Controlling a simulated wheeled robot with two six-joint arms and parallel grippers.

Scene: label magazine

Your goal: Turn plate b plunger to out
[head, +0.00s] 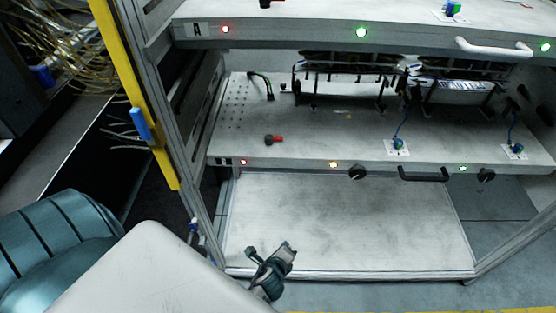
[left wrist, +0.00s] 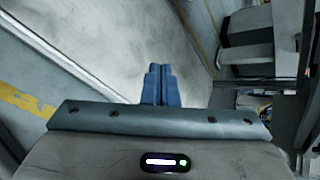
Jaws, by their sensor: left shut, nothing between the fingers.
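Plate b appears to be the lower grey shelf plate (head: 310,148); its label is too small to read clearly, while the upper plate (head: 330,40) is marked A. On its front edge are two black knobs, one near the middle (head: 357,173) and one at the right (head: 486,175). A small black-and-red piece (head: 273,139) lies on its top. I cannot tell which part is the plunger. My left gripper (head: 288,250) is low in front of the rack, below the plate and apart from it. In the left wrist view its blue fingers (left wrist: 160,84) are shut together, empty. My right gripper is not in view.
A black handle (head: 423,174) sits between the knobs, and small lights line the edge. Blue-green fittings (head: 398,145) with cords stand on the plate. A yellow-edged rack post (head: 135,90) rises at left. The pale bottom panel (head: 345,220) is bare.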

